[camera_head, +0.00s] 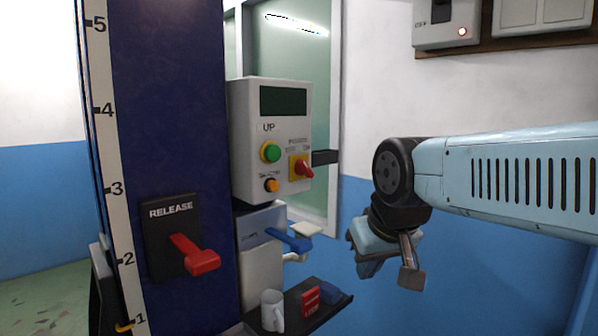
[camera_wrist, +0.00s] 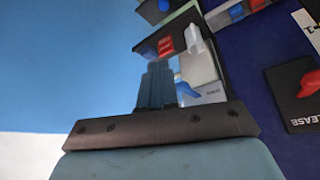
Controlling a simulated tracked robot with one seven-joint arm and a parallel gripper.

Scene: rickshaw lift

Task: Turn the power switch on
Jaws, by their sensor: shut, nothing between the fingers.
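The power switch (camera_head: 303,168) is a red rotary handle on a yellow plate, at the right of the grey control box (camera_head: 270,140). Small lettering sits above it, and the handle points down and to the right. My gripper (camera_head: 388,276) hangs right of the box and lower than the switch, apart from it, in front of the blue wall. In the wrist view my fingers (camera_wrist: 157,86) are together with nothing between them. I cannot make out the power switch in the wrist view.
Beside the switch are a green button (camera_head: 270,151) and an orange one (camera_head: 271,185). A wall switch box (camera_head: 446,25) is top right.

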